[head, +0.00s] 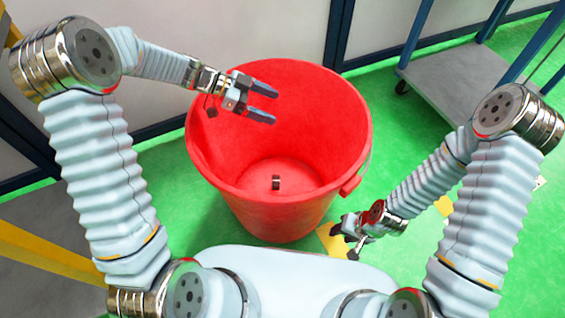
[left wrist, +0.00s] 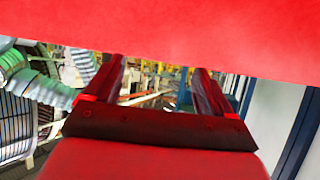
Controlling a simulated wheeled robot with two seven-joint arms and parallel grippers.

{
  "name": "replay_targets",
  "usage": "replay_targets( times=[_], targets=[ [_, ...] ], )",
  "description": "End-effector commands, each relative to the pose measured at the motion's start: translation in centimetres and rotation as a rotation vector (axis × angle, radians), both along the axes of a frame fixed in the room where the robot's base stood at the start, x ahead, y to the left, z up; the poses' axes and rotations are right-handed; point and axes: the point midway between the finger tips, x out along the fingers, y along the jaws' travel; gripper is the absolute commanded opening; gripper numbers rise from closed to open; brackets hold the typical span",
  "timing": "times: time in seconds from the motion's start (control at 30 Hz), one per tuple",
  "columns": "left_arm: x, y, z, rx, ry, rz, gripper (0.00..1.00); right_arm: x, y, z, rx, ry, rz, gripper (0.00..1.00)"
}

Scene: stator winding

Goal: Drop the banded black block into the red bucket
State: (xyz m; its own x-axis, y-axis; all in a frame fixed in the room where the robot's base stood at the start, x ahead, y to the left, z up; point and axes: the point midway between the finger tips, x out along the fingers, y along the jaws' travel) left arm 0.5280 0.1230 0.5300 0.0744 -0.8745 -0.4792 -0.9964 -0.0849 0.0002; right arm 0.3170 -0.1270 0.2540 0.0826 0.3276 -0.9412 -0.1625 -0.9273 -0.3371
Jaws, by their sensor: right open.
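The red bucket (head: 347,130) stands on the green floor in front of me, and its red wall also shows in the left wrist view (left wrist: 200,45). The small dark banded block (head: 276,182) lies inside, on the bucket's bottom. My left gripper (head: 268,103) is open and empty over the bucket's opening, well above the block. Its two spread fingers also show in the left wrist view (left wrist: 160,85) with nothing between them. My right gripper (head: 350,240) is open and low, outside the bucket at its right side.
A grey wheeled cart (head: 455,80) with blue posts stands at the back right. A pale wall panel (head: 270,28) is behind the bucket. A yellow rail (head: 50,250) is at the left.

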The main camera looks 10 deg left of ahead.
Motion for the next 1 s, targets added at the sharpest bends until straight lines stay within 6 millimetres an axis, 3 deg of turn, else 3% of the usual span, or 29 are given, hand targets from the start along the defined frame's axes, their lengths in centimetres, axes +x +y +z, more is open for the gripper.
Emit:
replay_targets(
  times=[0.27,0.37,0.7,1.0],
  targets=[
    [0.0,0.5,0.3,0.0,-0.002,0.002,0.84,0.0,0.0,0.0,0.0,0.0,0.0,0.43],
    [0.0,1.8,1.0,0.0,-0.004,0.003,0.84,0.0,0.0,-0.1,0.0,0.0,0.0,0.43],
    [-0.7,9.0,4.8,0.002,-0.004,0.005,0.84,0.0,-0.1,-0.4,-0.002,-0.001,-0.002,0.43],
    [-1.0,12.0,6.5,0.001,0.0,0.001,0.84,0.1,-0.1,-0.4,-0.002,-0.001,-0.003,0.43]
  ],
)
